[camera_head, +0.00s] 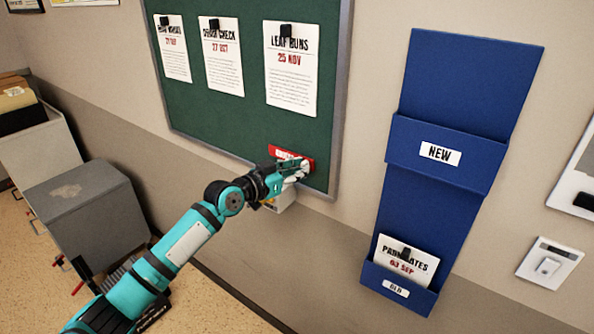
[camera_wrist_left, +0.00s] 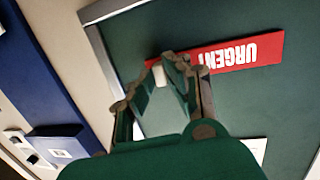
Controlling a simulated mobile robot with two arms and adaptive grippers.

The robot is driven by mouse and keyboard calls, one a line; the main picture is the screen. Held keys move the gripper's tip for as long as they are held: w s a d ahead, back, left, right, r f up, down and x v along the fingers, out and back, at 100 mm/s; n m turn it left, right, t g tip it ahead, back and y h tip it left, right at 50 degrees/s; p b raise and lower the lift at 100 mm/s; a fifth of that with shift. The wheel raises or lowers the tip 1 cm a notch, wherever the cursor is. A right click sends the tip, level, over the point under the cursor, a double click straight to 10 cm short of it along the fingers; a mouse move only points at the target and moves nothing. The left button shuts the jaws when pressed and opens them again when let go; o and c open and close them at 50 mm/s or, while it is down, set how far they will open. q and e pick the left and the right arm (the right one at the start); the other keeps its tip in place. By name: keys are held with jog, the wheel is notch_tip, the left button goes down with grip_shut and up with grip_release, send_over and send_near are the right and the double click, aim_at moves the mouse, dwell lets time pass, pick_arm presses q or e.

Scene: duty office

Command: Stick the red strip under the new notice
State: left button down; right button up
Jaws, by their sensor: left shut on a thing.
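The red strip (camera_head: 308,160) is at the lower right of the green board (camera_head: 215,120), below the notice reading LEAF BUNS, 25 NOV (camera_head: 290,75), with a bare gap between. In the left wrist view the strip (camera_wrist_left: 245,52) reads URGENT upside down and lies close along the board; I cannot tell whether it touches. My left gripper (camera_head: 292,173) is shut on the strip near one end; its fingertips (camera_wrist_left: 170,66) also show in the wrist view. The gripper hides part of the strip in the head view. My right gripper is not in view.
Two other notices (camera_head: 222,55) (camera_head: 172,48) hang further left. A blue wall holder (camera_head: 460,80) is on the right; its NEW pocket looks empty, and its OLD pocket holds a notice (camera_head: 405,260). Grey cabinets (camera_head: 85,210) stand left.

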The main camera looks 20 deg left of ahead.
pick_arm(q)
jog(key=c, duration=1.2)
grip_release()
